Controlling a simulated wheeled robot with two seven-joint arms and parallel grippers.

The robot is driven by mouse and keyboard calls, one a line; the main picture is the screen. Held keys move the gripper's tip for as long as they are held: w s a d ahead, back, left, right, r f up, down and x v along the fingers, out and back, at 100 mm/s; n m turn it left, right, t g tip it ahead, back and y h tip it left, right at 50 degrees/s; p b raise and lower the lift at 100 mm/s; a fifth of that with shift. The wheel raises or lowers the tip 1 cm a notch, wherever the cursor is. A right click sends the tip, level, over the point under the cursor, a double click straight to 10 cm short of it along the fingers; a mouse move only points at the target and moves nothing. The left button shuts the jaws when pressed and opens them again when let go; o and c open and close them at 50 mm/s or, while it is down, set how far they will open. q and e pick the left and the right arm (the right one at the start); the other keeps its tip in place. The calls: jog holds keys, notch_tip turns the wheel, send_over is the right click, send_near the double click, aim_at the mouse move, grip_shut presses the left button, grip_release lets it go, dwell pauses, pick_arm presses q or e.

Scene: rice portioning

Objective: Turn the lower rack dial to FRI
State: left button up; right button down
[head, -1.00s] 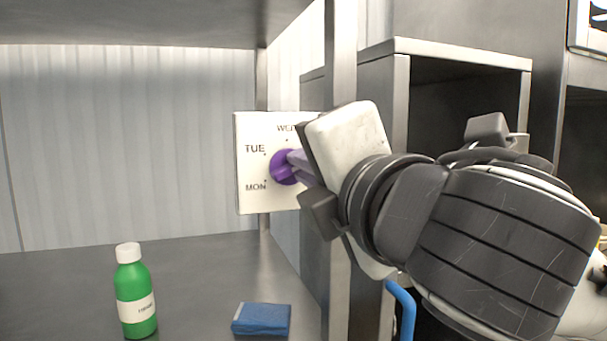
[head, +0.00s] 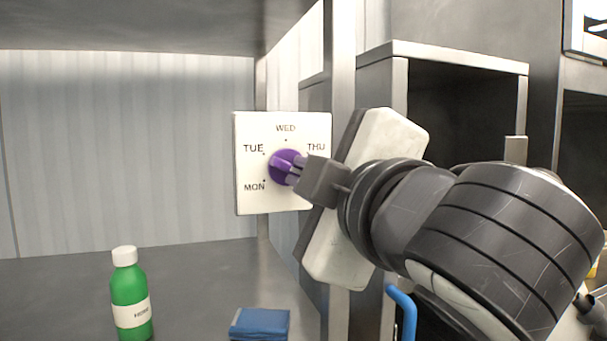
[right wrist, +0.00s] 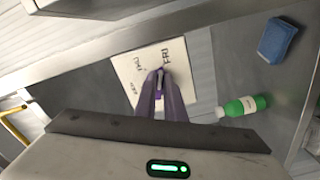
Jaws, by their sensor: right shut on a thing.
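The purple dial (head: 284,167) sits on a white plate (head: 250,200) fixed by the rack post. MON, TUE, WED and THU show around it in the head view; the lower right of the plate is hidden by my right gripper. My right gripper (head: 292,170) is shut on the dial's raised grip. In the right wrist view, the fingertips (right wrist: 160,78) meet over the dial, with FRI readable on the plate (right wrist: 185,85) near them. I cannot tell exactly which mark the dial points to. My left gripper is in neither view.
A green bottle with a white cap (head: 131,295) and a blue folded item (head: 260,324) stand on the metal shelf (head: 200,275). A vertical post (head: 340,80) runs close beside my right gripper. An open metal cabinet (head: 465,62) is behind my arm.

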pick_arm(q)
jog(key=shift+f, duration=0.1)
pick_arm(e)
jog(key=shift+f+m, duration=0.1)
jog(key=shift+m, duration=0.4)
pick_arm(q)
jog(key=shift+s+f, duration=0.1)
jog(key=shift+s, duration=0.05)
pick_arm(e)
jog(key=c, duration=1.8)
grip_release()
jog(key=shift+c, duration=0.2)
pick_arm(q)
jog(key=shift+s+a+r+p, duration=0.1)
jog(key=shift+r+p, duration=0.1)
jog(key=shift+p, duration=0.2)
pick_arm(e)
jog(key=v, duration=1)
jog(key=shift+s, duration=0.15)
